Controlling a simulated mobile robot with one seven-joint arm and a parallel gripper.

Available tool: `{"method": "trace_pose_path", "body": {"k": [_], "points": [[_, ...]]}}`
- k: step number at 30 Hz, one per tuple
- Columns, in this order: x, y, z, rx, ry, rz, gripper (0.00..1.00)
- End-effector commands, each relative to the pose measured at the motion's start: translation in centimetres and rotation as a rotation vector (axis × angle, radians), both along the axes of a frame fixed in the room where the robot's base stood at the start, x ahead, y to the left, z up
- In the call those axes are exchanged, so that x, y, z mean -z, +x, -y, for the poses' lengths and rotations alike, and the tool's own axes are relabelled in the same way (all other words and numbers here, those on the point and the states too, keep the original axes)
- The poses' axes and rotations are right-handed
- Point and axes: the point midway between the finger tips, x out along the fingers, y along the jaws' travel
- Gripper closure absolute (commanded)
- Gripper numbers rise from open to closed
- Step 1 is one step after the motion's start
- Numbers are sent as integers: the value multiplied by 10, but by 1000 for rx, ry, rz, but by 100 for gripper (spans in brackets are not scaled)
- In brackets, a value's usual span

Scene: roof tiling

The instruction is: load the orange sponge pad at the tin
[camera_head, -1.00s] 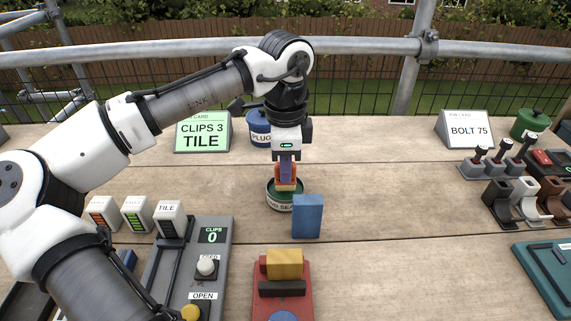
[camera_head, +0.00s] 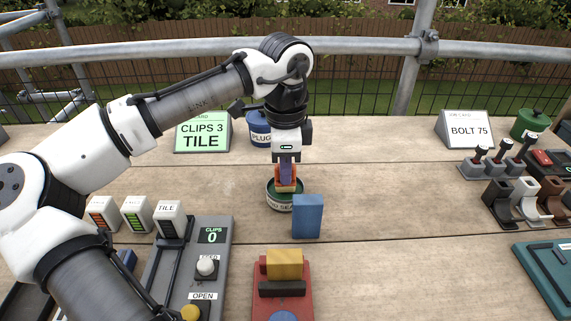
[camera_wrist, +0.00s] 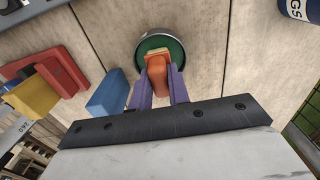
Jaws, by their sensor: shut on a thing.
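My gripper (camera_head: 286,180) is shut on the orange sponge pad (camera_wrist: 156,72), which has a paler tan face at its end. The pad is upright between the purple fingers, and it also shows in the head view (camera_head: 286,187). The tin (camera_head: 284,206) is a round open tin with green inside and a pale label, partly hidden by the blue block. The pad's lower end is at the tin's opening, over the green. I cannot tell whether it touches the green. In the wrist view the tin (camera_wrist: 143,46) surrounds the pad's far end.
A blue block (camera_head: 307,216) stands close in front of the tin, to the right. A red base with a yellow block (camera_head: 285,264) lies nearer. A grey clip panel (camera_head: 211,262) is at left. A blue plug tin (camera_head: 258,128) stands behind.

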Motion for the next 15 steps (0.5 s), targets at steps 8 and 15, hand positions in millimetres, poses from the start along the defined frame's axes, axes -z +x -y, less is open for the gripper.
{"method": "trace_pose_path", "body": {"k": [8, 15], "points": [[4, 0, 0, 0, 1, 0, 100], [6, 0, 0, 0, 1, 1, 100]]}}
